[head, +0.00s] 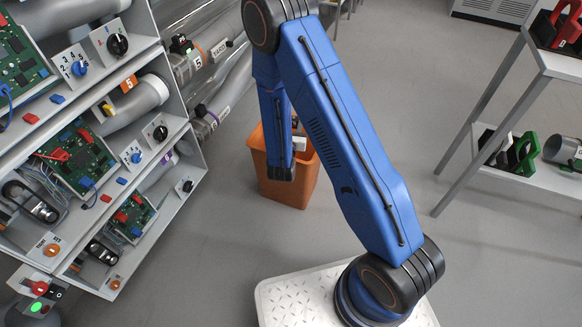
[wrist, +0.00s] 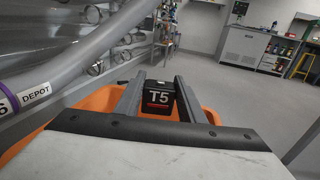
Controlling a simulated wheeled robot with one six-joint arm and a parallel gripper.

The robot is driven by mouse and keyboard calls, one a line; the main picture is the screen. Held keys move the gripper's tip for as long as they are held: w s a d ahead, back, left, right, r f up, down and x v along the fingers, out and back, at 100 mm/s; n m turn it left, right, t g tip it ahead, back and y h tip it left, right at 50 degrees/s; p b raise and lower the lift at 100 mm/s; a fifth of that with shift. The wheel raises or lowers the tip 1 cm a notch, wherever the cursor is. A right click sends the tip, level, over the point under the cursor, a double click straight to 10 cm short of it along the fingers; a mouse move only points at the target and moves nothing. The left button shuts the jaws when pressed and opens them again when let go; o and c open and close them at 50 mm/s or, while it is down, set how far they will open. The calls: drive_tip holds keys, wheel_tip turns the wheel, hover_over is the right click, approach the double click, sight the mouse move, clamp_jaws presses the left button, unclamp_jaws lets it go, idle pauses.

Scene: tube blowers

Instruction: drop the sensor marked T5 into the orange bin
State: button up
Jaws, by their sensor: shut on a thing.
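The sensor marked T5 (wrist: 159,97) is a small black block with a white label and a red stripe. In the wrist view it sits between the two fingers of my gripper (wrist: 158,100), which is shut on it. The orange bin (wrist: 92,103) shows below and around the fingers in the wrist view. In the head view the orange bin (head: 284,188) stands on the floor behind my blue arm. My gripper and the sensor are mostly hidden by the arm in the head view. The sensor appears over the bin's opening; its exact height cannot be told.
A shelf rack (head: 165,130) with circuit boards, knobs and grey tubes stands left of the bin. A pipe labelled DEPOT (wrist: 34,92) runs close on the left in the wrist view. Another shelf (head: 540,180) stands at the right. The floor between is clear.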

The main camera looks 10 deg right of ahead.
drive_tip(key=shift+f, duration=0.1)
drive_tip(key=o, duration=1.1)
drive_tip(key=v, duration=1.2)
